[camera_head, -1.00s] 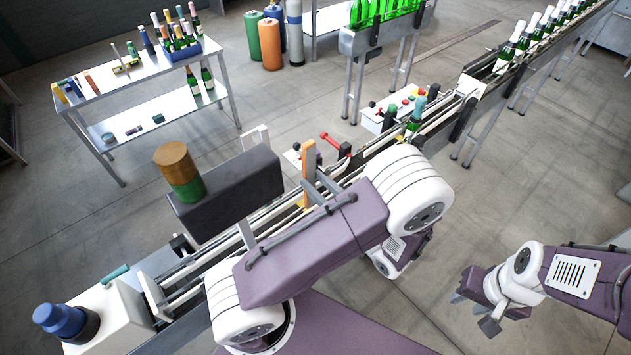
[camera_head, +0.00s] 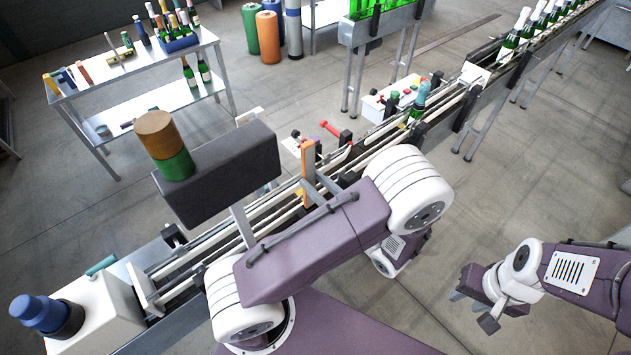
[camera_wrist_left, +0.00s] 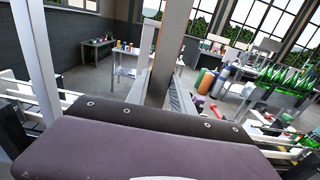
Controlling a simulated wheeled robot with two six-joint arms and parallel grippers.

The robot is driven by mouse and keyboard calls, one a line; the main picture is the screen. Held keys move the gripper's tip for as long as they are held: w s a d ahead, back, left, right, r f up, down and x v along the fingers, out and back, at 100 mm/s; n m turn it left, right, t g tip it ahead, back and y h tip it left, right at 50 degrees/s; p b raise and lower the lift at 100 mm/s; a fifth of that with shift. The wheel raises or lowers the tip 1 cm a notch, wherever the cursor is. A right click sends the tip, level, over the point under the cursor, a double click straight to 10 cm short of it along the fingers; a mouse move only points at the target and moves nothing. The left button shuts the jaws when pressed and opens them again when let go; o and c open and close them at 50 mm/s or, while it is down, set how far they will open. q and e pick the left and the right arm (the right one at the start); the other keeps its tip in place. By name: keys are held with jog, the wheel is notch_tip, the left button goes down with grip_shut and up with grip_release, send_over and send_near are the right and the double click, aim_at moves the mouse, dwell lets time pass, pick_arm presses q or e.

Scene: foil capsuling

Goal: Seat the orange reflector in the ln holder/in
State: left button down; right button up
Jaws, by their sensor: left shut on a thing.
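The orange reflector (camera_head: 307,173) is an upright orange bar in the head view, over the conveyor line and just beyond my left arm. In the left wrist view it appears as a tall bar with an orange edge (camera_wrist_left: 171,50). My left gripper (camera_head: 318,188) is shut on it; its grey fingers are partly hidden behind my arm link. I cannot pick out the ln holder with certainty. My right gripper (camera_head: 472,308) is open and empty at the lower right, away from the line.
The conveyor (camera_head: 370,150) runs diagonally, with a bottle (camera_head: 418,105) on it. A dark box (camera_head: 220,172) with a brown-and-green cylinder stands left of the reflector. A red handle (camera_head: 330,128) sits behind the reflector. A metal table (camera_head: 120,75) stands back left.

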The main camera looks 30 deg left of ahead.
pick_arm(q)
jog(key=shift+s+d+f+b, duration=0.1)
jog(key=shift+f+b, duration=0.7)
jog(key=shift+f, duration=0.35)
jog(key=shift+s+d+f+b, duration=0.1)
jog(key=shift+f+b, duration=0.7)
jog(key=shift+f, duration=0.35)
jog(key=c, duration=1.3)
grip_release()
jog(key=shift+o, duration=1.4)
jog(key=shift+w+a, duration=0.1)
jog(key=shift+a, duration=0.05)
jog(key=b+v, duration=0.2)
jog(key=v, duration=0.6)
jog(key=shift+d, duration=0.4)
